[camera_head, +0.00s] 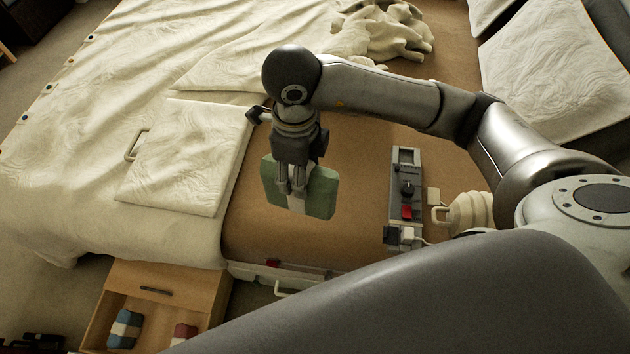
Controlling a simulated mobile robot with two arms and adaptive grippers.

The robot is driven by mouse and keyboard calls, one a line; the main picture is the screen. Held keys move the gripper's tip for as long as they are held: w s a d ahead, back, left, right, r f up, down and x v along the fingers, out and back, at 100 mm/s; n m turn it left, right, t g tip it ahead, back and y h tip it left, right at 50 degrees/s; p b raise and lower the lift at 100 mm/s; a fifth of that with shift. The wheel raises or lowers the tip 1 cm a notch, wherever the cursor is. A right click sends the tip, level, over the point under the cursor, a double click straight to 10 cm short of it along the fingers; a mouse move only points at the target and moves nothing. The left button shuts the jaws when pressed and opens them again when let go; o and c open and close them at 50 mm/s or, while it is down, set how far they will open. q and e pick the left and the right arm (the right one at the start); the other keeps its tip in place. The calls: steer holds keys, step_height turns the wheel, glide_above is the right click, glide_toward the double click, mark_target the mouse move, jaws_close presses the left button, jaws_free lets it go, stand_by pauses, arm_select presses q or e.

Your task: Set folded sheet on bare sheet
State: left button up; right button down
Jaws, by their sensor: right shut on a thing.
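The folded sheet (322,194) is a green flat bundle with a pale band around its middle. My right gripper (292,190) points down and is shut on it near the band. The bundle hangs tilted in front of the brown bare sheet (340,150), which covers the right part of the bed. I cannot tell whether the bundle touches the sheet. My left gripper is not in view.
A pale square panel with a handle (180,165) lies left on the cream cover (70,140). A grey tray (397,170) with small items and a ribbed cream jug (472,212) stand right. An open wooden drawer (170,285) holds blue and red bundles.

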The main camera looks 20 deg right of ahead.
mark_target(286, 196)
steer(key=a+f+m+b, duration=0.1)
steer(key=f+m, duration=0.1)
steer(key=m, duration=0.2)
steer(key=a+f+m+b, duration=0.1)
steer(key=f+m+b, duration=0.1)
steer(key=m, duration=0.2)
steer(key=a+f+m+b, duration=0.1)
steer(key=f+m+b, duration=0.1)
steer(key=f+m, duration=0.1)
steer(key=shift+a+f+m, duration=0.1)
steer(key=shift+m, duration=0.4)
steer(key=f+m, duration=0.1)
steer(key=m, duration=0.1)
steer(key=m+b, duration=0.1)
steer(key=m, duration=0.1)
steer(key=shift+w+a+f, duration=0.1)
steer(key=shift+a+f, duration=0.25)
steer(key=shift+a, duration=0.05)
steer(key=w+d+f+p, duration=0.2)
steer(key=w+d+f, duration=0.6)
steer(key=f, duration=0.5)
steer(key=w, duration=0.2)
steer(key=shift+w+d, duration=0.35)
steer(key=shift+w, duration=0.05)
steer(key=c, duration=0.6)
jaws_free()
steer(key=shift+f, duration=0.15)
